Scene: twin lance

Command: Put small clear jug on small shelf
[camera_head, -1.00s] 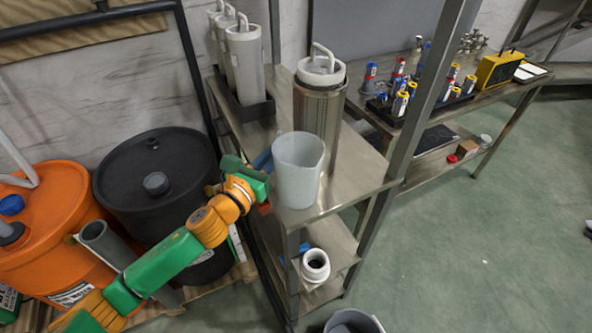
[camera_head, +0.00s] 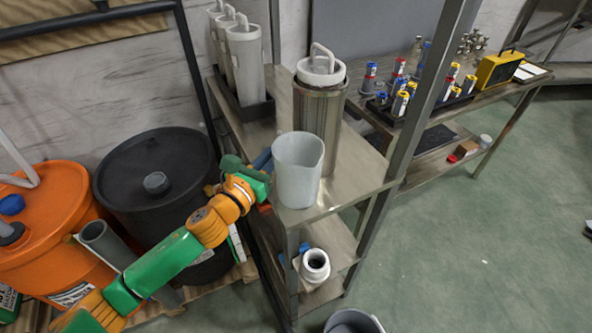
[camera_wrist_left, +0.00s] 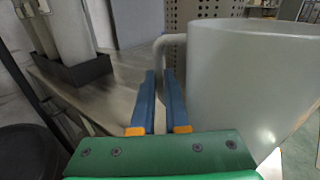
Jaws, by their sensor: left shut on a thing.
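The small clear jug (camera_head: 298,178) is a translucent whitish cup with a spout, upright at the front edge of the small shelf's metal top (camera_head: 345,180). From the head view I cannot tell whether its base touches the top. My left gripper (camera_head: 262,165) is at the jug's left side. In the left wrist view its blue fingers (camera_wrist_left: 166,100) are shut on the jug's handle (camera_wrist_left: 166,42), and the jug body (camera_wrist_left: 250,85) fills the right side. My right gripper is not in view.
A metal cylinder with a white lid (camera_head: 318,105) stands just behind the jug. White canisters in a black tray (camera_head: 255,112) stand at the back left. A shelf post (camera_head: 425,90) rises at the right. A black drum (camera_head: 150,175) is left of the shelf.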

